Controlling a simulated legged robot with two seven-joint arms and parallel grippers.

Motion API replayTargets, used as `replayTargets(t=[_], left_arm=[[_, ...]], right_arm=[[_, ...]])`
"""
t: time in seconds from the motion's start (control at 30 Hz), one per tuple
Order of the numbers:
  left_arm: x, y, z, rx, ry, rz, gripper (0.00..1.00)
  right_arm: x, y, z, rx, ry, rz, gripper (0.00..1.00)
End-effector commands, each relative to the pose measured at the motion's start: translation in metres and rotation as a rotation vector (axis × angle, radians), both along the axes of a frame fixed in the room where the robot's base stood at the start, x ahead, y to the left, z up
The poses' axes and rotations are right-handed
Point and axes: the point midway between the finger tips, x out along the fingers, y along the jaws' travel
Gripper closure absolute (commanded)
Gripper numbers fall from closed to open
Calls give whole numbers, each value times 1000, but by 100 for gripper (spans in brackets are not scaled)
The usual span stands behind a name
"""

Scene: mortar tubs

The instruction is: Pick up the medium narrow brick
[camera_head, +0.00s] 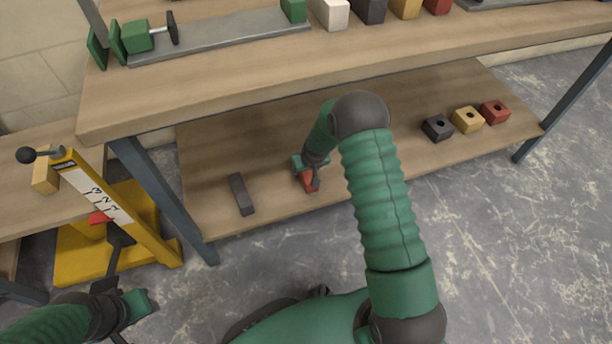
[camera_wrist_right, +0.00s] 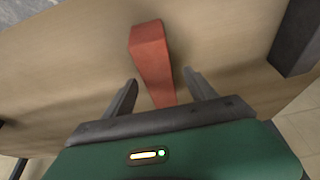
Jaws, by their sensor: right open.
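A red narrow brick (camera_head: 307,180) lies on the lower shelf, partly hidden by my right gripper (camera_head: 311,172). In the right wrist view the red brick (camera_wrist_right: 150,50) runs lengthwise between the two open fingers of my right gripper (camera_wrist_right: 159,77), with space on both sides. A dark grey narrow brick (camera_head: 241,194) lies to its left on the shelf. Neither brick's size name can be read from the frames. My left gripper (camera_head: 125,303) is low at the left, away from the bricks; its jaw opening is unclear.
The lower shelf (camera_head: 275,205) lies under a wooden table top (camera_head: 220,75) carrying several blocks and a clamp. Grey, yellow and red blocks with holes (camera_head: 467,119) sit at the shelf's right. A blue-grey leg (camera_head: 160,195) and a yellow stand (camera_head: 95,200) are at the left.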

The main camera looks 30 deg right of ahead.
Motion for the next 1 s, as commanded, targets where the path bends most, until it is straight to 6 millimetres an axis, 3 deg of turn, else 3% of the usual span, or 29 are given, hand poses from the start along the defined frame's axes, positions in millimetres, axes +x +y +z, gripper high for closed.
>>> replayTargets(t=[0.03, 0.1, 0.2, 0.43, 0.93, 1.0], left_arm=[[0, 0, -16, 0, 0, 0, 64], [0, 0, -30, 0, 0, 0, 64], [0, 0, -41, 0, 1, 0, 64], [0, 0, -38, 0, 0, 0, 64], [0, 0, -38, 0, 0, 0, 64], [0, 0, -38, 0, 0, 0, 64]], right_arm=[[2, -2, -16, 0, 0, -1, 35], [6, -4, -30, 0, 0, -1, 35], [12, -5, -43, 0, 0, 0, 35], [14, -6, -41, 0, 0, 0, 35], [14, -6, -41, 0, 1, 0, 99], [14, -6, -41, 0, 1, 0, 100]])
